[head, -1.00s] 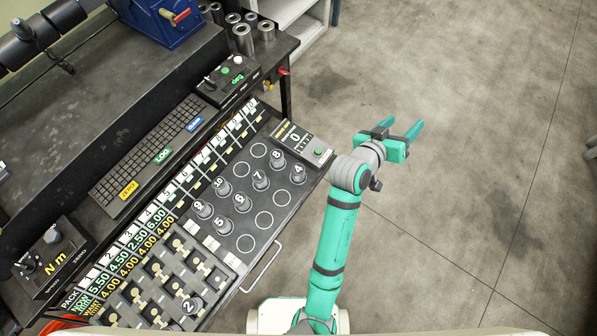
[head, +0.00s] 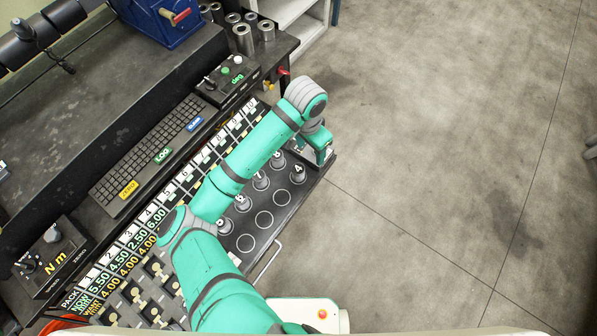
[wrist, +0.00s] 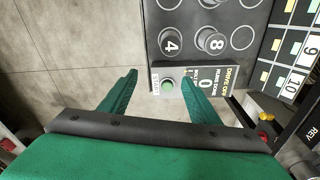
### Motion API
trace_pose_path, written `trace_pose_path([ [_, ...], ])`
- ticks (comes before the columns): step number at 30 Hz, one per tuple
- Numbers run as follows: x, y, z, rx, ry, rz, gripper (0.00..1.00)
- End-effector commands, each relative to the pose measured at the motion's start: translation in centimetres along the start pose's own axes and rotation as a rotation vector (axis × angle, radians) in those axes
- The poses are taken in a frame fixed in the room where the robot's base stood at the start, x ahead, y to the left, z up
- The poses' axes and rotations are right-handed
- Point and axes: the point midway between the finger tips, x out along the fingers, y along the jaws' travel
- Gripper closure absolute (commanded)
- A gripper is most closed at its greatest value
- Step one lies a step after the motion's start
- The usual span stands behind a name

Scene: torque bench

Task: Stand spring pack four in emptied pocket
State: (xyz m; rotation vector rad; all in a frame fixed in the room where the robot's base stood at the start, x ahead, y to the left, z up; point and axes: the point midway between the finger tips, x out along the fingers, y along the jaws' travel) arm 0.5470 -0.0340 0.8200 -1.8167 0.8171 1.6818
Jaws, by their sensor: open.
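Spring pack four (head: 298,173) is a grey cylinder with a white 4 on top, standing on the dark tray near its right edge. It also shows in the wrist view (wrist: 171,42), beyond my fingertips. My gripper (head: 323,152) is open and empty above the tray's far right corner; its green fingers (wrist: 159,80) are apart, over the small counter box. They do not touch pack four. The pocket rack (head: 140,290) is at the lower left, partly hidden by my arm; I cannot tell which pocket is the emptied one.
Packs seven (head: 261,180) and six (head: 242,202) stand near pack four; pack eight shows in the wrist view (wrist: 212,41). The counter box (wrist: 180,84) reads 0. Empty rings (head: 263,219) mark the tray's front. A keyboard (head: 150,150) lies behind the label strip. Open floor lies right.

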Motion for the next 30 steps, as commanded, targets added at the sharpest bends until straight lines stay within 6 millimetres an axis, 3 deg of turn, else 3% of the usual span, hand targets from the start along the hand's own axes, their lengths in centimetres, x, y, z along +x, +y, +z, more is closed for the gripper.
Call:
trace_pose_path([
  [3, -0.1, -1.4, 2.1, -0.003, -0.068, -0.019, 0.44],
  [6, 0.5, -1.6, 2.8, -0.003, -0.089, -0.021, 0.44],
  [15, 4.6, -1.6, 3.2, -0.002, -0.09, -0.02, 0.44],
  [23, 6.3, -1.6, 3.6, -0.001, -0.088, -0.021, 0.44],
  [30, 9.6, -1.3, 4.2, 0.002, -0.087, -0.02, 0.44],
])
